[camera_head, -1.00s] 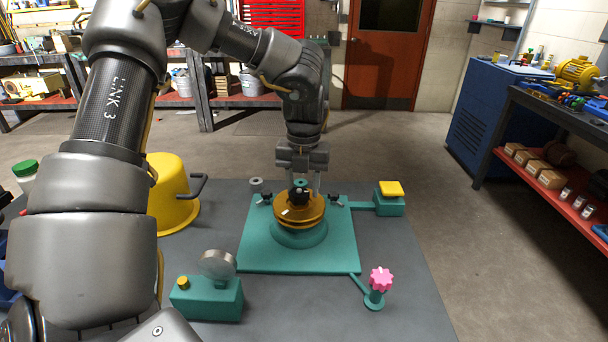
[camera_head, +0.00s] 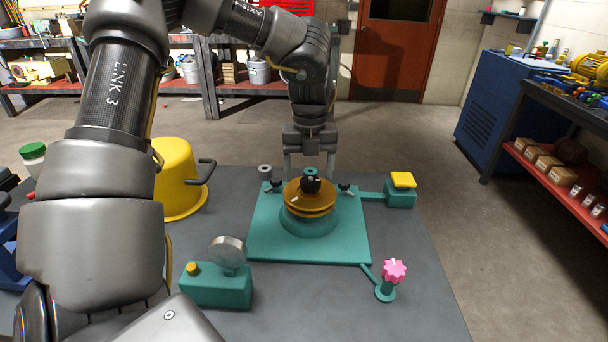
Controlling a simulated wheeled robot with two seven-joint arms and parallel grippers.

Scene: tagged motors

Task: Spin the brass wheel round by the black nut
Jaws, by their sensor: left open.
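The brass wheel (camera_head: 310,207) sits on a round teal hub on a teal base plate (camera_head: 270,249). The black nut (camera_head: 311,185) stands on top of the wheel, near its middle, with a small teal cap behind it. A small pale mark shows on the wheel's left side. My left gripper (camera_head: 309,174) points down just behind and above the wheel. Its two fingers are spread wide, one to each side of the nut, with nothing held. The exact gap in depth between fingers and nut is hard to tell. My right gripper is not in view.
A teal box with a gauge (camera_head: 228,252) stands front left and a pink knob (camera_head: 395,271) front right. A yellow button (camera_head: 403,180) is at the right and a yellow pot (camera_head: 178,190) at the left. Small black clamps flank the wheel. The grey table's right front is clear.

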